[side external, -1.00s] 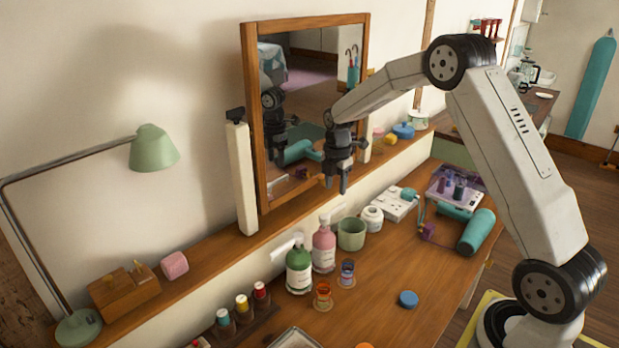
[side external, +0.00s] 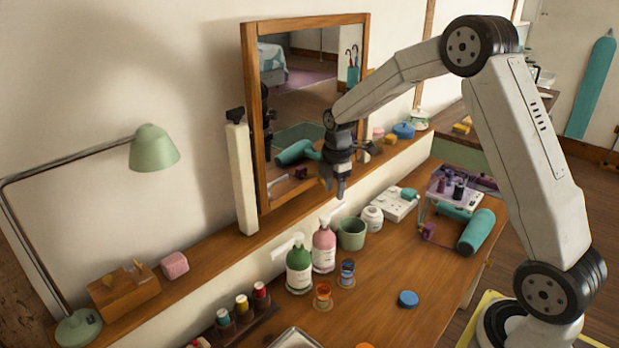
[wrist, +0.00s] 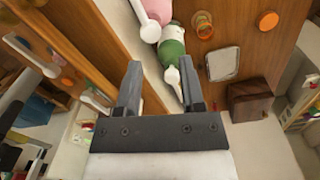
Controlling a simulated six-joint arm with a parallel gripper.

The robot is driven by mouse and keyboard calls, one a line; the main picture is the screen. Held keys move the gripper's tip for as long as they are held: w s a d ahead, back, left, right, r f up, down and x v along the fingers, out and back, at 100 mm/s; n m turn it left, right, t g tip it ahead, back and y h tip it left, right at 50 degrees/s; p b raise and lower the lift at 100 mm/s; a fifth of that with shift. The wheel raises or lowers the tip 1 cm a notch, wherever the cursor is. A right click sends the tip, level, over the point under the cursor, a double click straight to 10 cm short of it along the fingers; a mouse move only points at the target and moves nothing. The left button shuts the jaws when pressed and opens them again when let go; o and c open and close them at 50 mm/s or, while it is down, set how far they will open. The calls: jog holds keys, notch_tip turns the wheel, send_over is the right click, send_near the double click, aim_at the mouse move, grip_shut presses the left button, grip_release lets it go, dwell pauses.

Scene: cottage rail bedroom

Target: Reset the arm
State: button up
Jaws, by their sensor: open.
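My gripper (side external: 334,186) hangs from my raised arm in front of the wall mirror (side external: 300,110), above the wooden dresser top (side external: 385,270). In the wrist view my gripper (wrist: 158,85) has its two fingers apart with nothing held between them. The green pump bottle (side external: 299,270) and the pink pump bottle (side external: 323,248) stand below the gripper, apart from it. In the wrist view the green bottle (wrist: 172,45) shows beyond the fingertips.
A green cup (side external: 352,234), a white jar (side external: 372,219) and a blue disc (side external: 408,299) are on the dresser top. A green lamp (side external: 153,149) stands on the shelf at left.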

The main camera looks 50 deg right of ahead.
jog(key=s+a+m+t, duration=0.1)
jog(key=s+a+m, duration=0.5)
jog(key=s, duration=0.3)
jog(key=s+a+f+m+t, duration=0.1)
jog(key=s+a+m, duration=0.5)
jog(key=s+m, duration=0.3)
jog(key=shift+s+a, duration=0.35)
